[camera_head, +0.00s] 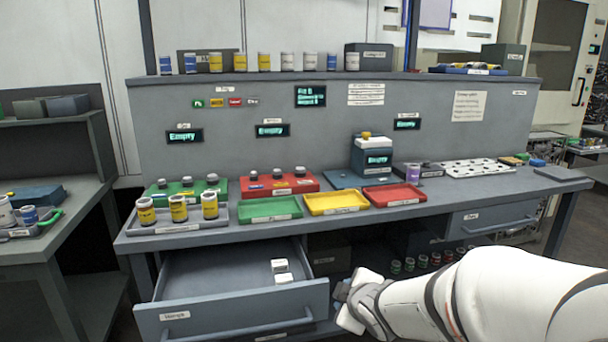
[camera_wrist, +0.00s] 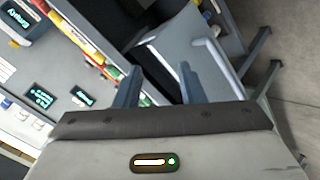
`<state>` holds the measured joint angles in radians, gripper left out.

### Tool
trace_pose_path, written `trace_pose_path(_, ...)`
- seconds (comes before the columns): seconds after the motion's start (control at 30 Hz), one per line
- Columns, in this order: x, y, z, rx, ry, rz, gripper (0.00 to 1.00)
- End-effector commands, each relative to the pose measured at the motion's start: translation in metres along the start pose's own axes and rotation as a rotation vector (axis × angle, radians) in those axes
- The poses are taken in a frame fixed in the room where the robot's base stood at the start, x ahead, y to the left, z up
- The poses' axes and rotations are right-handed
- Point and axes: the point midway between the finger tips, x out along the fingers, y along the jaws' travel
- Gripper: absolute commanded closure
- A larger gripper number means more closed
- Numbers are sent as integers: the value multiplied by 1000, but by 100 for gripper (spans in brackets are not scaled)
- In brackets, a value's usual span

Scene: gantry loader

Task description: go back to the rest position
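My gripper (camera_head: 350,300) is at the lower middle of the head view, to the right of the open drawer and in front of the bench. My white arm reaches to it from the lower right. In the wrist view my gripper (camera_wrist: 158,80) has its two fingers spread apart, with nothing visible between them. The open drawer (camera_head: 190,318) sticks out from the bench at the lower left. Two small white boxes (camera_head: 280,266) are inside it.
The workbench (camera_head: 130,245) carries green, yellow and red trays (camera_head: 336,203), a grey tray with three jars (camera_head: 178,209), and a blue-grey device (camera_head: 371,155). Small jars stand on the lower shelf near my arm. A side table (camera_head: 60,245) is on the left.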

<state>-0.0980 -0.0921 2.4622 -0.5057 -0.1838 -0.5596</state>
Motion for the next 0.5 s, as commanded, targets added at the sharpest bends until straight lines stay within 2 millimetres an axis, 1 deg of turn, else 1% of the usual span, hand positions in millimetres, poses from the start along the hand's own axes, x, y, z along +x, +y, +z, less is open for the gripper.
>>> trace_pose_path(0.03,-32,22,2,102,-76,-6,64)
trace_pose_path(0.07,-46,27,8,169,-125,-16,64)
trace_pose_path(0.1,-64,31,15,259,-187,-29,64)
trace_pose_path(0.17,-93,35,23,398,-278,-51,64)
trace_pose_path(0.2,-113,36,27,492,-336,-67,64)
trace_pose_path(0.27,-143,35,31,627,-418,-95,64)
trace_pose_path(0.3,-162,32,32,712,-468,-115,64)
trace_pose_path(0.4,-204,23,30,894,-576,-164,64)
trace_pose_path(0.5,-233,14,25,1021,-653,-208,64)
